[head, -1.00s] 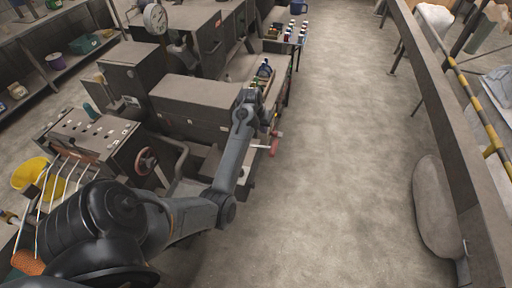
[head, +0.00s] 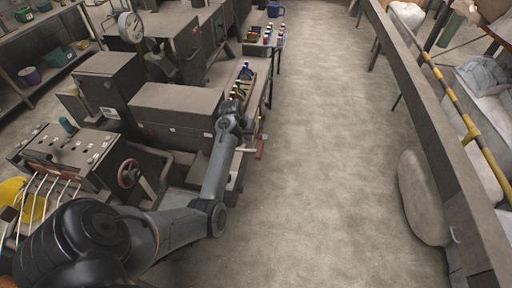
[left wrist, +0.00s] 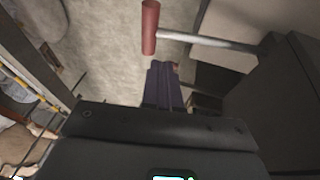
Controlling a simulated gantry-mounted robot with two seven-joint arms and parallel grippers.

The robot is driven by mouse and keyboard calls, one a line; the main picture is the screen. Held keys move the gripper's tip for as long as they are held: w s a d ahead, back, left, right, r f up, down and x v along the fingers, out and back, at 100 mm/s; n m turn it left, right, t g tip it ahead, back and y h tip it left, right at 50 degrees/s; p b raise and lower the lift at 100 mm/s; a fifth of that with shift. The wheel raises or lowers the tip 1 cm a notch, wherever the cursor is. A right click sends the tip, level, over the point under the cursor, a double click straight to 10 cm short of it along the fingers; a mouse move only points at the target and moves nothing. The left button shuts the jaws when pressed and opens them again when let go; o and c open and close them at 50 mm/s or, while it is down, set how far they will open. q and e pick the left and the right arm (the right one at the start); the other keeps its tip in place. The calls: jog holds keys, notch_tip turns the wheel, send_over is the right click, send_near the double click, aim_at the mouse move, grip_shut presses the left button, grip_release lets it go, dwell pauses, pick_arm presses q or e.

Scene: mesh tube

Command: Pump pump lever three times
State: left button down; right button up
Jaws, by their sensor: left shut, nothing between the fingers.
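The pump lever is a pale metal rod with a red grip (head: 260,150). It sticks out to the right from the side of the machine row, over the floor edge. In the left wrist view its red grip (left wrist: 150,27) and rod (left wrist: 205,41) lie just beyond my fingertips. My left gripper (left wrist: 164,66) is shut and empty, and I see a gap to the lever in the picture. In the head view my left arm reaches up from the lower left and its hand is above and left of the lever; the fingertips are hard to make out there. My right gripper is in neither view.
A grey machine box (head: 175,101) and a red handwheel (head: 129,173) stand left of my arm. Small bottles (head: 245,72) stand on the bench behind the hand. Open floor (head: 320,170) lies to the right, bounded by a long beam (head: 435,150) and a grey sack (head: 425,197).

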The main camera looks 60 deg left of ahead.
aim_at(258, 149)
pick_arm(q)
jog(key=shift+w+d+x, duration=0.1)
jog(key=shift+d+x, duration=0.2)
jog(key=shift+x, duration=1.1)
jog(key=shift+w+d+x, duration=0.1)
jog(key=shift+d+x, duration=0.2)
jog(key=shift+x, duration=1.1)
jog(key=shift+w+d+x, duration=0.1)
jog(key=shift+d+x, duration=0.2)
jog(key=shift+x, duration=1.15)
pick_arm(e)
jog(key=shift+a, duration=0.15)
